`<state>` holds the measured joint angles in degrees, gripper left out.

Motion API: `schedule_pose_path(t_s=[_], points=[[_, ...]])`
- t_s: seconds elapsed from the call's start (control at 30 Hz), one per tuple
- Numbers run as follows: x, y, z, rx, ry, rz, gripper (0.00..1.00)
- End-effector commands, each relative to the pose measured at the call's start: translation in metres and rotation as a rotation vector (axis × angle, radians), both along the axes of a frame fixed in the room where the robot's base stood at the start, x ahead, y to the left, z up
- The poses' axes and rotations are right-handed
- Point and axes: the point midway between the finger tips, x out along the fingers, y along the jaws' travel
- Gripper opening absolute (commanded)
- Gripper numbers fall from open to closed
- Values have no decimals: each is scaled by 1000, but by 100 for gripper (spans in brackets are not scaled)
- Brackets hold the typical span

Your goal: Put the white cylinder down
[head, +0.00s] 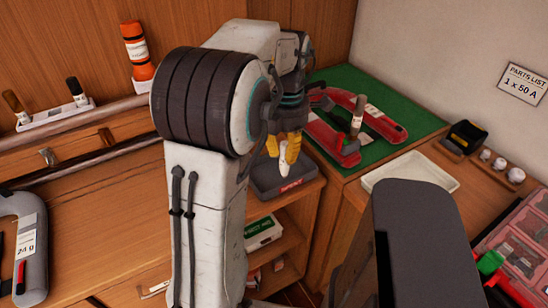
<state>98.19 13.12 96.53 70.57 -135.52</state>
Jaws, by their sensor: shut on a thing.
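My gripper (284,147) has yellow fingers pointing down and is shut on a small white cylinder (299,157). Only part of the cylinder shows beside and below the fingers. It is over a dark grey tray (262,189) with a red label on its front. I cannot tell whether the cylinder touches the tray. My arm hides part of the area to the left of the tray.
A green mat (337,80) behind right holds red tools (376,121) and an upright grey-brown cylinder (358,112). A white tray (412,169) looks empty. An orange bottle (137,52) stands at the back left. Compartment boxes (525,236) are at the right.

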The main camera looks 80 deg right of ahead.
Motion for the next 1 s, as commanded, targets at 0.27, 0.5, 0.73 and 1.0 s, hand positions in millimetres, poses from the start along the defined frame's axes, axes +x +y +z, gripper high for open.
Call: schedule_pose_path(t_s=[0.27,0.5,0.73,1.0], points=[[30,-45,-26,4,0,2,0],[44,-67,-44,1,1,1,0],[48,-73,-51,-1,1,-1,0],[48,-72,-68,3,1,-1,0]])
